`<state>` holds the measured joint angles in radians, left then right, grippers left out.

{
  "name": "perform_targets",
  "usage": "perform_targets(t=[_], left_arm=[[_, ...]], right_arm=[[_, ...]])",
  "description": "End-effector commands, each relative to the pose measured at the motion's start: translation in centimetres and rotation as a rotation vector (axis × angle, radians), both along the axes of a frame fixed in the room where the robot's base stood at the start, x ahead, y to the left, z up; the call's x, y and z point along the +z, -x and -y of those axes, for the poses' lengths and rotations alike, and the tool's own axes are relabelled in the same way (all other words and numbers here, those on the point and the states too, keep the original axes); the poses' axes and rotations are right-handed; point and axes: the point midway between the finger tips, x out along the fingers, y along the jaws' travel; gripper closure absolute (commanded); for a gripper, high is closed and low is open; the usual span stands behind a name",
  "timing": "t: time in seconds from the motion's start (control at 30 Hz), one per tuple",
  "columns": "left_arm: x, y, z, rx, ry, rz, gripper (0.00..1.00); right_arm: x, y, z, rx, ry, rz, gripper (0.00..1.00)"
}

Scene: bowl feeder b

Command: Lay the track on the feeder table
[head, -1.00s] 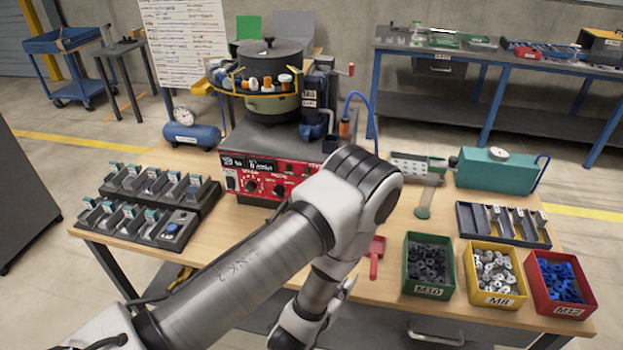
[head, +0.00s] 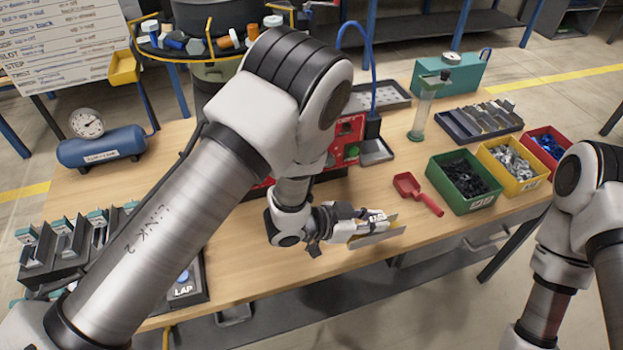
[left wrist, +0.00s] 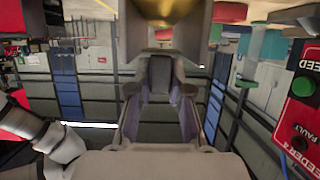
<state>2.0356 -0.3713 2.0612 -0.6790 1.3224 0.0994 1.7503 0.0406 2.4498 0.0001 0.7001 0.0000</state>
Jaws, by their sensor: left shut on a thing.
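My left gripper (head: 362,226) is shut on a thin metal track (head: 384,234), grey with a tan edge. It holds the track near the front edge of the wooden feeder table (head: 300,262); I cannot tell whether the track touches the table. In the left wrist view a brass-coloured surface, probably the track (left wrist: 160,10), shows at the top beyond the fingers. The bowl feeder (head: 215,45) stands behind my left arm, which hides much of it and its red control panel (head: 347,140). My right arm is at the right; its gripper is out of view.
A red scoop (head: 417,193) lies right of my left gripper. Green (head: 480,203), yellow (head: 510,180) and red (head: 545,150) bins stand further right, with a dark slotted tray (head: 447,127) behind. A blue air tank (head: 100,148) and dark holders (head: 75,250) are at left.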

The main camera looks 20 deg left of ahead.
Motion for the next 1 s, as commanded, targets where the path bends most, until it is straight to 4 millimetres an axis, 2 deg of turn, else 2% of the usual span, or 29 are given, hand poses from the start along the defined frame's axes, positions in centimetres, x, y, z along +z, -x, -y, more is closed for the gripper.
perform_targets(t=[0.1,0.27,0.4,0.5,0.63,0.8,1.0], left_arm=[[-0.7,-0.1,-2.8,0.007,0.006,0.0,1.0],[-0.9,-0.1,-7.9,0.011,0.008,-0.002,1.0],[-0.8,0.0,-12.0,0.011,0.009,0.0,1.0],[-0.9,0.0,-14.2,0.007,0.007,0.0,1.0],[-1.8,0.1,-15.5,0.002,0.004,0.0,1.0],[-5.1,0.2,-15.4,0.0,0.002,0.0,1.0],[-4.9,0.2,-15.4,0.0,0.002,0.0,1.0]], right_arm=[[-1.7,0.0,0.0,0.0,0.0,0.0,1.0],[-2.7,0.0,0.0,0.001,0.0,-0.001,1.0],[-2.1,0.0,0.0,0.001,0.0,0.0,1.0],[-1.6,0.0,0.0,0.001,0.0,0.0,1.0],[-2.0,0.0,0.0,0.001,0.0,0.0,1.0],[-4.9,0.1,0.0,0.001,0.0,-0.001,1.0],[-4.5,0.0,0.0,0.001,0.0,0.0,1.0]])
